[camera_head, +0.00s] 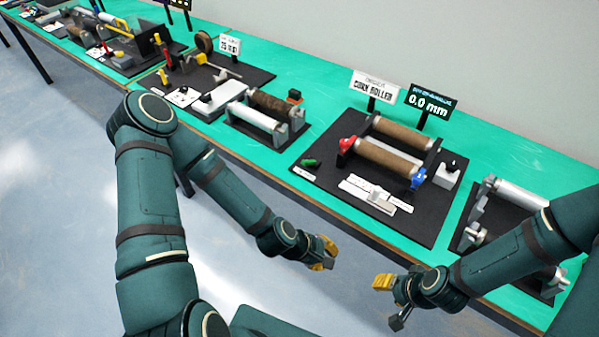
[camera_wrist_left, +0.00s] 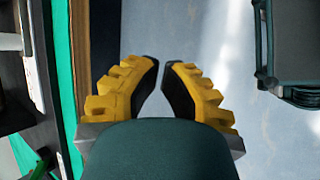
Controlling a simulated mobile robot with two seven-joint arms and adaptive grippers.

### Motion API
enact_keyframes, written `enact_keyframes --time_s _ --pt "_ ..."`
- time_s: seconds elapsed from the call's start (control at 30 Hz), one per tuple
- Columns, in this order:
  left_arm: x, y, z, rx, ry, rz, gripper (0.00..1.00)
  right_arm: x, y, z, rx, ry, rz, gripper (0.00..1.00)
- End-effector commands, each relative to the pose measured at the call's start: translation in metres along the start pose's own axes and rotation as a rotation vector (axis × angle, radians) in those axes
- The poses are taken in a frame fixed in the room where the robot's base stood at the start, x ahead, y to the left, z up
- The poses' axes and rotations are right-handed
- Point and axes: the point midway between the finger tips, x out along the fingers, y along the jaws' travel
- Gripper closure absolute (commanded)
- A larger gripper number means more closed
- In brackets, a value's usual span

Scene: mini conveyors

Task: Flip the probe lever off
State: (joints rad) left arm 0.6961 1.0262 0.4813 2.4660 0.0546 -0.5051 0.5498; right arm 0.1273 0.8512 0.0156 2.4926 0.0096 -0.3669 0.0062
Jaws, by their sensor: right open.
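The cork roller station's black board (camera_head: 440,215) lies on the green bench, with two brown rollers (camera_head: 388,160), a red part (camera_head: 347,143) and a blue part (camera_head: 418,178) at the roller's ends. A small white box with a black knob (camera_head: 449,169) stands at the board's right, and a green piece (camera_head: 309,162) lies at its left. I cannot tell which part is the probe lever. The display (camera_head: 429,101) reads 0.0 mm. My left gripper (camera_head: 328,257) is open and empty in front of the bench; the left wrist view shows its fingertips (camera_wrist_left: 162,65) apart. My right gripper (camera_head: 384,283) is open and empty, also in front of the bench.
A station with grey and brown rollers (camera_head: 258,121) stands left of the cork board, and one with metal rollers (camera_head: 522,193) stands right, partly behind my right arm. The bench's wooden front edge (camera_head: 330,212) runs between my grippers and the boards. Open floor lies below.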

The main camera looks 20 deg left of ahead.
Motion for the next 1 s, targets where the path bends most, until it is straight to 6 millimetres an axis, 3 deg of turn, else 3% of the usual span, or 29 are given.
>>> enact_keyframes --time_s 0.27,0.6,0.8,1.0 --pt "-0.016 0.040 -0.031 -0.507 -0.005 0.221 1.00 0.003 0.001 0.001 -0.001 -0.003 0.000 0.53" --pt "-0.074 0.082 -0.106 -1.094 -0.035 0.548 1.00 0.005 0.002 0.003 -0.002 -0.006 -0.001 0.53" --pt "-0.112 0.090 -0.146 -1.325 -0.060 0.709 1.00 0.006 0.002 0.003 -0.002 -0.007 -0.001 0.53" --pt "-0.130 0.092 -0.163 -1.414 -0.075 0.780 1.00 0.007 0.003 0.003 -0.002 -0.007 -0.001 0.53"
